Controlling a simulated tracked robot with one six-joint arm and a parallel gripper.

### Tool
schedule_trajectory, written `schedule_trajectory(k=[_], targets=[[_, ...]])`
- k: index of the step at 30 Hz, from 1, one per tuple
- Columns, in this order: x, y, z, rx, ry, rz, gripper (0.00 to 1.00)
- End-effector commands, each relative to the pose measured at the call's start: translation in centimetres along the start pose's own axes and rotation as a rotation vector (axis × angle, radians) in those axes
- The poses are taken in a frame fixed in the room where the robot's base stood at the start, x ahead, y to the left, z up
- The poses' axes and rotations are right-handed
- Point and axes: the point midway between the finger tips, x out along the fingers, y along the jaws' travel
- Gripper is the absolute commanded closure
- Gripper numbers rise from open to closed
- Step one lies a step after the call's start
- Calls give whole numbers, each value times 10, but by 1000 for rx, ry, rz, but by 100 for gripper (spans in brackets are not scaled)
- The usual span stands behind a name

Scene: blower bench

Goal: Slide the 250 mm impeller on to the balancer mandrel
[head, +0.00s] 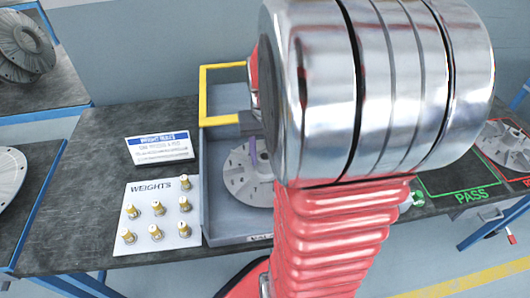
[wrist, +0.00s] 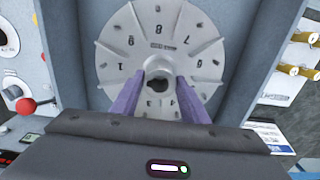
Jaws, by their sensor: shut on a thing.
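The grey impeller (head: 240,180), a finned disc with numbers round its face, is over the grey balancer bed (head: 225,238). It also shows face-on in the wrist view (wrist: 190,40). My gripper (wrist: 158,78) is shut on the impeller at its hub, with a purple finger on either side of the dark centre hole. In the head view only a purple finger shows, beside my arm. My arm hides the impeller's right side. I cannot make out the mandrel, nor whether the impeller is on it.
A yellow guard frame (head: 203,95) stands at the bed's back left. A weights board (head: 160,215) with several brass weights and a rules sign (head: 160,147) lie left. A green-outlined PASS area (head: 465,182) and another impeller (head: 505,145) are right. A red button (wrist: 25,106) shows in the wrist view.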

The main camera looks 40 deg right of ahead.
Motion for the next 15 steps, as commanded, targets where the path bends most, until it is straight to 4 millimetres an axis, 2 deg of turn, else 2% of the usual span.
schedule_trajectory(k=[15], targets=[[8,0,-1,0,2,0,83]])
